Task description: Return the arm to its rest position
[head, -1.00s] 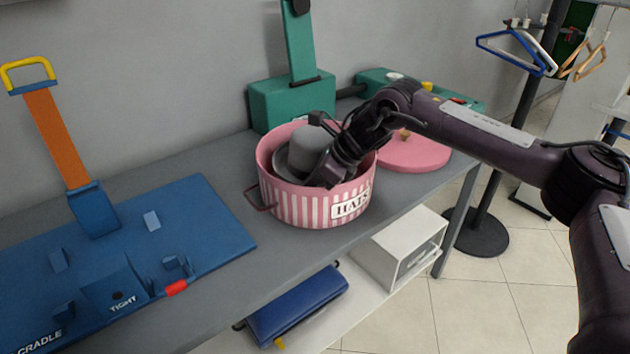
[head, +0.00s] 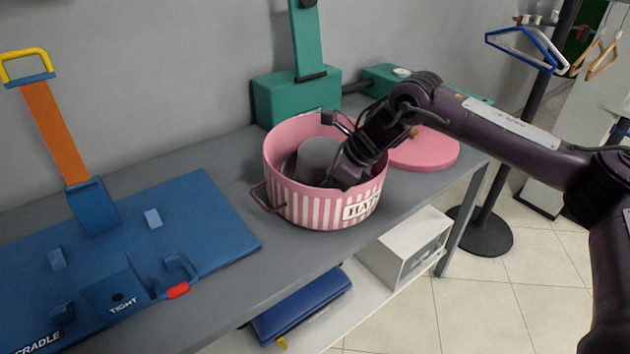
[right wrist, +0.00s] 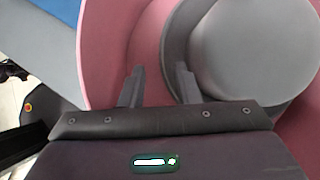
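My right arm reaches in from the right in the head view, with its right gripper (head: 340,180) down inside a pink striped hat box (head: 310,208). A grey hat (head: 317,158) sits in the box just left of the gripper. In the right wrist view the two fingers (right wrist: 160,83) are apart, with pink box surface showing between them. The hat (right wrist: 255,50) lies to their right there, its brim close behind the right finger; whether they touch I cannot tell. My left gripper is out of view.
The box's pink lid (head: 425,150) lies to the right under my forearm. A green stand (head: 297,98) rises behind the box. A blue board (head: 200,225) with an orange strap fills the left of the grey table (head: 245,295). A hanger rack (head: 530,120) stands at the right.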

